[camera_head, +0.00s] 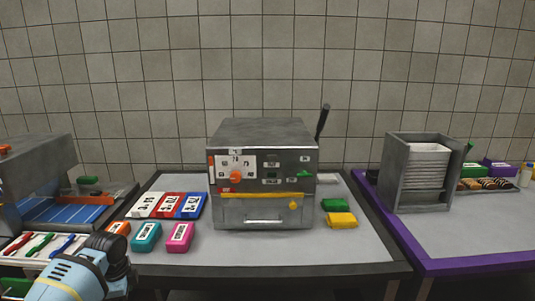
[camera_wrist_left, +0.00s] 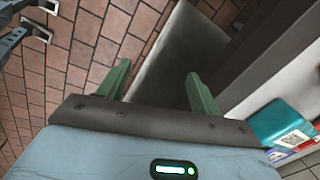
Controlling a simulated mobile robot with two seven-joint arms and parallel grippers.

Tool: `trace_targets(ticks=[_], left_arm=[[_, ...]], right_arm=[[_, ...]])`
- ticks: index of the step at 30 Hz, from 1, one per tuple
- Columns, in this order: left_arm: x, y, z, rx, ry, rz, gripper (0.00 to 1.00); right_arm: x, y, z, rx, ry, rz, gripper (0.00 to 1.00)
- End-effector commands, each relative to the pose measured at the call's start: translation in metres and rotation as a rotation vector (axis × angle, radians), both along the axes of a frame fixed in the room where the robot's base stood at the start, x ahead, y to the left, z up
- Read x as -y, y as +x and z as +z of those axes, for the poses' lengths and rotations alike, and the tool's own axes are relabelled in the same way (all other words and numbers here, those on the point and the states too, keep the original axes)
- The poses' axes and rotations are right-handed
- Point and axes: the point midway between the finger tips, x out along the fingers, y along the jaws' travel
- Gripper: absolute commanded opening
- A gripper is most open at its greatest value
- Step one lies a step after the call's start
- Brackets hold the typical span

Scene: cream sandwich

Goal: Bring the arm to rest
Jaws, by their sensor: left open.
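My left gripper (camera_wrist_left: 158,80) is open in the left wrist view. Its two green fingers stand apart with nothing between them. In the head view my left arm (camera_head: 75,275) comes in at the lower left corner, in front of the table's near edge. Its fingers cannot be made out there. My right gripper is not seen in the head view.
A metal machine (camera_head: 262,180) stands mid-table, with a teal block (camera_head: 146,237) and a pink block (camera_head: 180,237) at its left. A tool tray (camera_head: 45,246) lies close to my left arm. The brick floor (camera_wrist_left: 90,45) shows in the wrist view.

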Motion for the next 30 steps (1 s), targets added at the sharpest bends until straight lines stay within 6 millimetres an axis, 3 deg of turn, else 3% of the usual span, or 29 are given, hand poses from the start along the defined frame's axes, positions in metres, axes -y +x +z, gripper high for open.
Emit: trace_targets(ticks=[1,6,15,22,30], left_arm=[[0.014,-0.009,-0.025,0.01,-0.005,0.006,0.64],[0.061,-0.04,-0.094,0.093,-0.038,0.063,0.64],[0.14,-0.125,-0.18,0.236,-0.175,0.219,0.64],[0.189,-0.205,-0.208,0.334,-0.315,0.389,0.64],[0.225,-0.299,-0.2,0.44,-0.479,0.629,0.64]], right_arm=[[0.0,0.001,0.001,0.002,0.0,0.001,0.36],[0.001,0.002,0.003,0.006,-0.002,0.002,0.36],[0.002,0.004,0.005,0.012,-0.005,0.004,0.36],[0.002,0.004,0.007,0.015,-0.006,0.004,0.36],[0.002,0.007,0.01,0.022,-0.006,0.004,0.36]])
